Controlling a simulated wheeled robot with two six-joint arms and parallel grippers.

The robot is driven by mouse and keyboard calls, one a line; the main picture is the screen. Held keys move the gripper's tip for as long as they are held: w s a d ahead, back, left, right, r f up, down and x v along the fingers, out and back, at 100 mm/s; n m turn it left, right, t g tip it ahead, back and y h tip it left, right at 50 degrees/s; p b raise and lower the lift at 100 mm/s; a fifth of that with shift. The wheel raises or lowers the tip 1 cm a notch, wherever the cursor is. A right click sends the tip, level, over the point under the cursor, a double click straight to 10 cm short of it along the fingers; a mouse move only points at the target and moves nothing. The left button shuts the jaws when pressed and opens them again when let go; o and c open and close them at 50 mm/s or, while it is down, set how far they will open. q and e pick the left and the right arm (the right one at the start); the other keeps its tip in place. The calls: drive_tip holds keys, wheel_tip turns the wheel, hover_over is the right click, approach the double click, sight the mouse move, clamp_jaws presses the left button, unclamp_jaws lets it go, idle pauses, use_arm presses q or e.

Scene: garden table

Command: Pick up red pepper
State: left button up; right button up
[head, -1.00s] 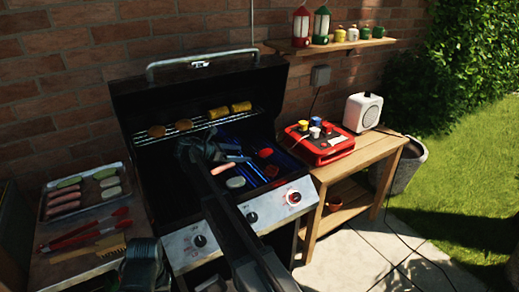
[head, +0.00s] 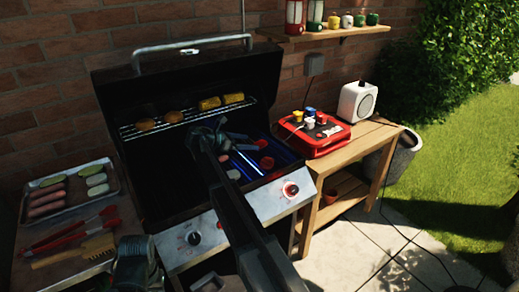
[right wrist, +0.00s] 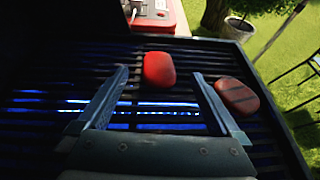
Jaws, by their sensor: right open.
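A bright red rounded piece, the red pepper (right wrist: 158,70), lies on the dark grill grate (right wrist: 45,125) in the right wrist view. In the head view, a red piece (head: 261,143) lies just right of my right gripper (head: 222,142). In the right wrist view my right gripper (right wrist: 160,78) is open and empty, its fingertips spread on either side of the pepper's near end. A darker red-brown piece (right wrist: 237,96) lies beyond the right finger; it also shows in the head view (head: 266,162). My left gripper (head: 136,262) is low at left, its jaws unclear.
The grill's raised lid (head: 110,95) stands behind, with a rack (head: 190,118) holding corn and patties. A tray (head: 118,190) of sausages and tongs (head: 75,232) lie at left. A wooden side table (head: 350,155) with a red case (head: 312,140) stands at right.

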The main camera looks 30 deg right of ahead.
sight(261, 143)
drive_tip(key=shift+d, duration=0.25)
drive_tip(key=b+x, duration=0.1)
drive_tip(key=x, duration=0.1)
drive_tip(key=b+x, duration=0.1)
drive_tip(key=x, duration=0.1)
drive_tip(key=shift+d+f, duration=0.25)
drive_tip(key=shift+f, duration=0.2)
drive_tip(key=shift+d, duration=0.25)
drive_tip(key=shift+r, duration=0.1)
drive_tip(key=c, duration=1.4)
